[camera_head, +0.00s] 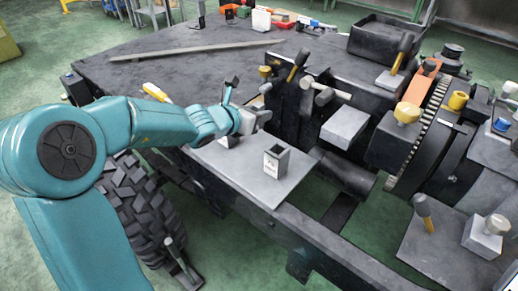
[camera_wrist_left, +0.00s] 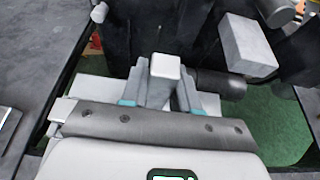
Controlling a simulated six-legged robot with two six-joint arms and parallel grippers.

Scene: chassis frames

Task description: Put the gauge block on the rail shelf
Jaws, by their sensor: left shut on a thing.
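My left gripper (camera_head: 254,121) is above the far part of a flat grey plate, which looks like the rail shelf (camera_head: 230,176), beside the dark chassis. In the left wrist view, the left gripper (camera_wrist_left: 160,98) is shut on a small pale grey block, which looks like the gauge block (camera_wrist_left: 165,66); its end stands out between the fingers. In the head view the gripper mostly hides this block, and I cannot tell whether it touches the plate. A grey square holder (camera_head: 275,163) with a dark open top and a label stands on the plate. My right gripper is out of view.
A larger grey block (camera_head: 344,127) sits on the chassis right of the gripper; it also shows in the left wrist view (camera_wrist_left: 247,45). Hammers and knobs crowd the chassis beyond. A large tyre (camera_head: 135,205) stands below my arm. The plate's near part is bare around the holder.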

